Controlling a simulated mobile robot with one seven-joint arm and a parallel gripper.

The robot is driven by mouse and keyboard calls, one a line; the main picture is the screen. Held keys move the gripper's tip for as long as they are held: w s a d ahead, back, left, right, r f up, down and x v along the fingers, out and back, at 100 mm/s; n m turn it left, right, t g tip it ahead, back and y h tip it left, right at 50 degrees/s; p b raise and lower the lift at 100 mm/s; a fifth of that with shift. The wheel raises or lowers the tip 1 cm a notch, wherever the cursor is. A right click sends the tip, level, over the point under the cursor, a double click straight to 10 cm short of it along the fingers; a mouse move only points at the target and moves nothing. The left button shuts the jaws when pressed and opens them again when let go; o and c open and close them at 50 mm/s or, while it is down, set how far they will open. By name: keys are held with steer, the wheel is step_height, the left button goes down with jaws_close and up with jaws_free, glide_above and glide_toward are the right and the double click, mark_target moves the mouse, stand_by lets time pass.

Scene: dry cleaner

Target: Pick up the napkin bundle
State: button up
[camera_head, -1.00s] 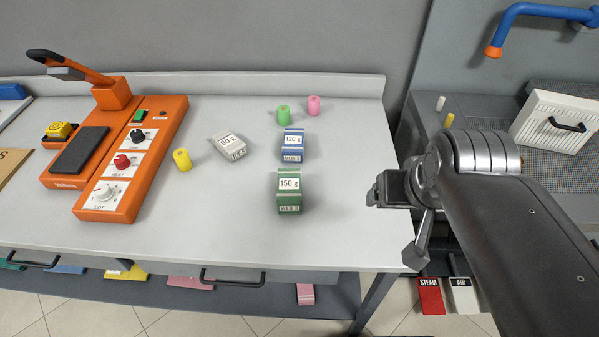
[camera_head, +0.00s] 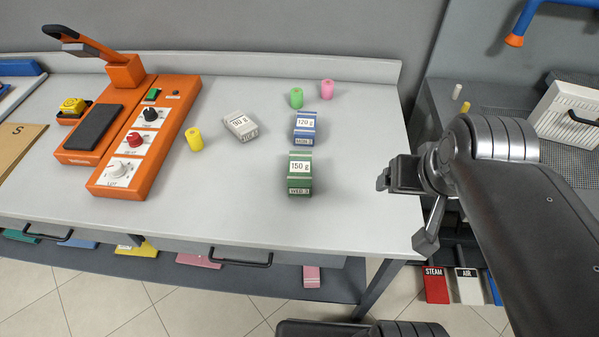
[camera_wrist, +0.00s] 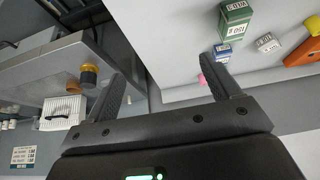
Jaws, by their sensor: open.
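Three banded, labelled bundles stand on the grey counter: a green one marked 150 g (camera_head: 300,184), a blue one marked 120 g (camera_head: 304,133) and a grey-white one marked 90 g (camera_head: 240,125). I cannot tell which is the napkin bundle. My gripper (camera_head: 386,180) is at the counter's right end, right of the green bundle and apart from it. In the wrist view my gripper (camera_wrist: 162,70) is open and empty. There the green bundle (camera_wrist: 236,20), the blue bundle (camera_wrist: 221,52) and the grey-white bundle (camera_wrist: 266,43) show at upper right.
Green (camera_head: 296,98), pink (camera_head: 327,89) and yellow (camera_head: 195,139) cylinders stand near the bundles. An orange machine (camera_head: 150,155) with knobs fills the counter's left. The counter (camera_head: 230,215) is clear in front.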

steer(key=g, duration=0.2)
glide_toward(300, 167)
steer(key=shift+w+d+f+n, duration=0.1)
steer(key=shift+w+f+n, duration=0.05)
steer(key=shift+f, duration=0.3)
steer(key=shift+w+f+n, duration=0.15)
steer(key=shift+f, duration=0.3)
steer(key=shift+x, duration=5.4)
steer(key=shift+f, duration=0.15)
steer(key=shift+c, duration=0.2)
steer(key=c, duration=1.1)
